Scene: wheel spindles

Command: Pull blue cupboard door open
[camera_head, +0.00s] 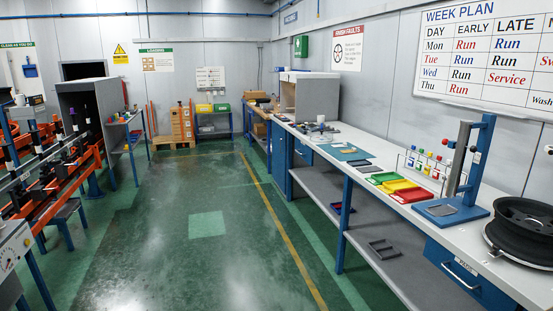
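A blue cupboard (279,158) stands under the far part of the long workbench on the right. Its front looks shut, and the view is too small to make out its handle. Neither of my grippers shows in the head view.
The workbench (335,168) runs along the right wall with coloured trays (405,188), a blue press stand (471,165) and a black wheel rim (522,230) on top. A blue drawer (468,275) with a handle is under its near end. Orange rails (62,185) stand left. The green floor (190,240) between is clear.

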